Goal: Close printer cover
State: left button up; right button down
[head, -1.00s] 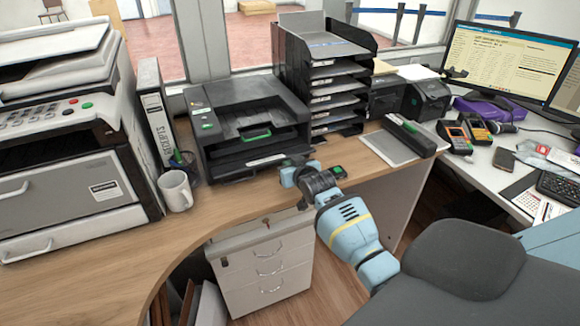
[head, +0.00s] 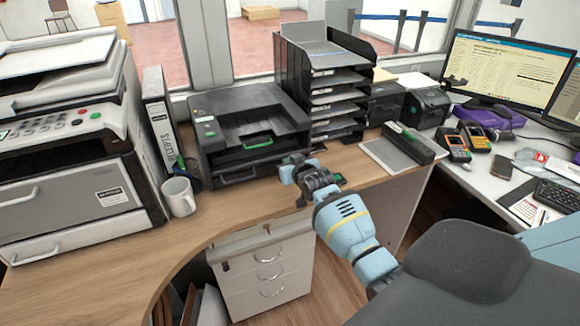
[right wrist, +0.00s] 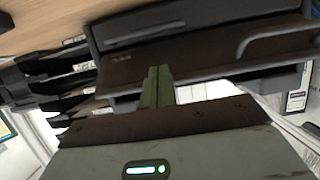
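The dark grey printer (head: 252,108) stands on the wooden counter, with a green part (head: 257,143) at its front. Its front cover (head: 250,168) looks nearly upright; I cannot tell whether it is fully shut. My right gripper (head: 288,170) is at the printer's front right corner. In the right wrist view its green fingers (right wrist: 158,86) are together with nothing visible between them, pointing at the printer's dark front (right wrist: 190,50). Whether they touch it is unclear. My left gripper is not in view.
A large copier (head: 70,190), a binder (head: 160,130) and a white mug (head: 179,196) are left of the printer. A letter-tray stack (head: 335,85) stands close on its right. The counter in front of the printer is clear.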

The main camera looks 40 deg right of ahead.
dwell(0.3)
jog(key=shift+w+d+r, duration=0.15)
jog(key=shift+w+r, duration=0.5)
jog(key=shift+r, duration=0.25)
jog(key=shift+w+d+r, duration=0.15)
jog(key=shift+w+r, duration=0.4)
jog(key=shift+w, duration=0.25)
